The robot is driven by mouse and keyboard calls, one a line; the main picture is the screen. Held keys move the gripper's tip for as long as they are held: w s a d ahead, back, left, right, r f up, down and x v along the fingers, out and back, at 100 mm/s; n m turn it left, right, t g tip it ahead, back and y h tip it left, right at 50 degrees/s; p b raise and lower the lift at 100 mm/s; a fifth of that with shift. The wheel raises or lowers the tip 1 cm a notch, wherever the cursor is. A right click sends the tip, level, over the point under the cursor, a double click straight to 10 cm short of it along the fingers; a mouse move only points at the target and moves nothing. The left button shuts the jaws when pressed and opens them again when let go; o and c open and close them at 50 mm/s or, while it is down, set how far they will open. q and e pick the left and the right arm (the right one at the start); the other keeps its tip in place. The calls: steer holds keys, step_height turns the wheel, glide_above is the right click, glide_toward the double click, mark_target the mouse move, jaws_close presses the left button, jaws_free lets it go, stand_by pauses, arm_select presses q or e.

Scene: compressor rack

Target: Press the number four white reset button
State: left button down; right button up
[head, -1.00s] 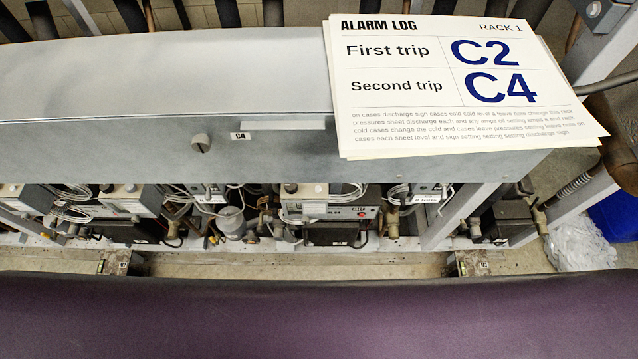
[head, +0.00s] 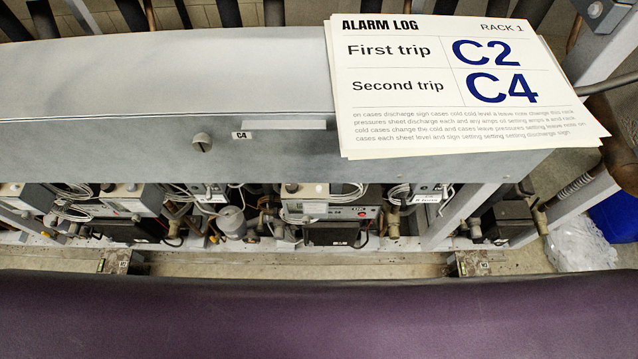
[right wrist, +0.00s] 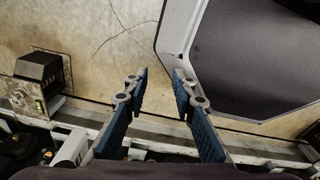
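The white reset button numbered four cannot be picked out in these frames. My right gripper (right wrist: 160,73) is open and empty in the right wrist view, over bare concrete floor. My left gripper is in neither view.
An alarm log sheet (head: 460,75) on the housing reads first trip C2, second trip C4. Pipes and cables crowd beneath the housing. In the right wrist view, a black box (right wrist: 38,72) stands at left, a metal rail (right wrist: 250,140) runs below, and a grey-edged dark panel (right wrist: 255,55) is at right.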

steer(key=shift+d, duration=0.4)
stand_by(0.3)
steer(key=shift+c, duration=0.3)
jaws_close()
steer(key=shift+a, duration=0.2)
stand_by(0.7)
